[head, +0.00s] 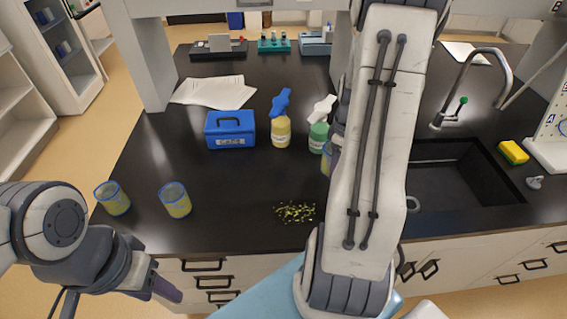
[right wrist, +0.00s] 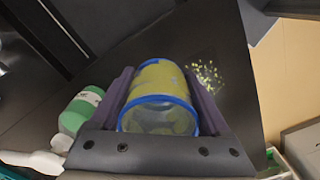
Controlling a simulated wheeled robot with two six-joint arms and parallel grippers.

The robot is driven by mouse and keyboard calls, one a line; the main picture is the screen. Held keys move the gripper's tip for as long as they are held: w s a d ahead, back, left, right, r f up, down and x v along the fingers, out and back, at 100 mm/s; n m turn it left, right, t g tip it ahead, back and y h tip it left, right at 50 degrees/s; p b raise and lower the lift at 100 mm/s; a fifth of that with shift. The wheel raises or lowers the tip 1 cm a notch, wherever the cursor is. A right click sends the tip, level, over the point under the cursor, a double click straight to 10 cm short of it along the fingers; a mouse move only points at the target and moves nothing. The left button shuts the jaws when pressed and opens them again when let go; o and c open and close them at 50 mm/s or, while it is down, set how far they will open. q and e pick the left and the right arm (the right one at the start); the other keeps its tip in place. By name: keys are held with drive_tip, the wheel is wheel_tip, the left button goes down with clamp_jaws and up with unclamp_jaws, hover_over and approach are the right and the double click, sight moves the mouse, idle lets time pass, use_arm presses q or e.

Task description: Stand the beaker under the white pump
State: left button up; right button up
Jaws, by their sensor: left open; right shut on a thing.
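The white pump (head: 322,108) tops a green bottle (head: 318,135) behind the middle of the counter. In the right wrist view the green bottle (right wrist: 80,112) lies left of the jaws, with its white pump (right wrist: 35,160) at lower left. My right gripper (right wrist: 160,80) is shut on a clear blue-rimmed beaker (right wrist: 158,100) with a yellowish look. In the head view the held beaker (head: 326,160) shows only as a sliver beside my right arm, close in front of the green bottle; the jaws are hidden. My left gripper (head: 163,290) is open and empty, off the counter's front edge.
Two more beakers (head: 112,198) (head: 175,199) stand at front left. A yellow bottle with a blue pump (head: 281,127) and a blue case (head: 230,130) stand left of the green bottle. Yellow-green crumbs (head: 295,212) lie in front. The sink (head: 450,180) is at right.

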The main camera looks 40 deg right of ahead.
drive_tip(key=shift+w+d, duration=0.15)
drive_tip(key=shift+w, duration=0.15)
drive_tip(key=p, duration=0.4)
hover_over(299, 179)
wheel_tip(299, 179, down, 7)
drive_tip(key=shift+r, duration=0.2)
wheel_tip(299, 179, down, 3)
drive_tip(key=shift+r+p, duration=0.1)
drive_tip(key=shift+p, duration=0.55)
drive_tip(key=shift+d+f, duration=0.1)
drive_tip(key=shift+f, duration=0.55)
drive_tip(key=o, duration=1.3)
drive_tip(key=shift+f, duration=0.1)
